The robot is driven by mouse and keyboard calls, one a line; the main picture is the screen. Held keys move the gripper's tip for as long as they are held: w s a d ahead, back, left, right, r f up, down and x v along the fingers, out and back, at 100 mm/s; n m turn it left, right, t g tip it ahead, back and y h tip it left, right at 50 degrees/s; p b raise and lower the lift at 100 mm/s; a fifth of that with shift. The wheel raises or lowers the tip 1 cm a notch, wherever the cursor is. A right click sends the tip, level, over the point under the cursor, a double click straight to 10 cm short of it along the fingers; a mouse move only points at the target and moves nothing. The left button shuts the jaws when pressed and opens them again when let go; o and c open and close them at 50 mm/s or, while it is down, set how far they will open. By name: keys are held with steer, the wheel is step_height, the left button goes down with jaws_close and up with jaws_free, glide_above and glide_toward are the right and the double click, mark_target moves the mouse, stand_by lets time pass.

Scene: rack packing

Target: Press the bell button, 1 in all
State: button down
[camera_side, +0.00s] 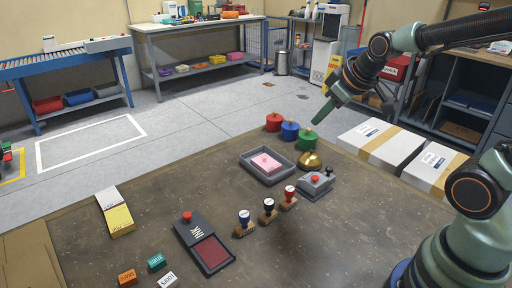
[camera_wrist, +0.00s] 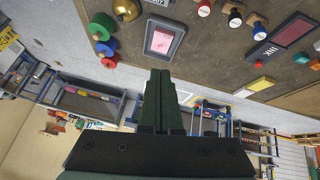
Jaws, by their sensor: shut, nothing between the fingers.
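A gold dome bell (camera_side: 310,160) stands on the brown table, right of the grey tray and behind a grey device. It also shows at the top left of the wrist view (camera_wrist: 127,9), cut by the picture edge; its button is too small to make out clearly. My gripper (camera_side: 317,121) is shut and empty, raised above the table. In the side view its tip shows above the green knobbed disc, higher in the picture than the bell and apart from it. In the wrist view the shut fingers (camera_wrist: 160,74) point toward the table, below the tray.
Red (camera_side: 273,122), blue (camera_side: 290,130) and green (camera_side: 302,145) knobbed discs stand near the bell. A grey tray (camera_side: 246,158) holds a pink pad. A grey device (camera_side: 316,187) with a red button sits in front of the bell. Stamps (camera_side: 268,206) and white boxes (camera_side: 369,141) are nearby.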

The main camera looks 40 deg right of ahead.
steer(key=w+d+f+n+h, duration=0.1)
steer(key=w+d+f, duration=0.2)
steer(key=w+d, duration=0.25)
steer(key=n+t+h, duration=0.1)
steer(key=n+t, duration=0.1)
glide_above(311, 152)
steer(key=f, duration=0.4)
steer(key=shift+s+d+f, duration=0.25)
steer(key=shift+s+d, duration=0.1)
steer(key=shift+s, duration=0.05)
steer(key=shift+f, duration=4.4)
steer(key=shift+f, duration=0.4)
steer(key=shift+f, duration=0.5)
steer(key=shift+r, duration=0.9)
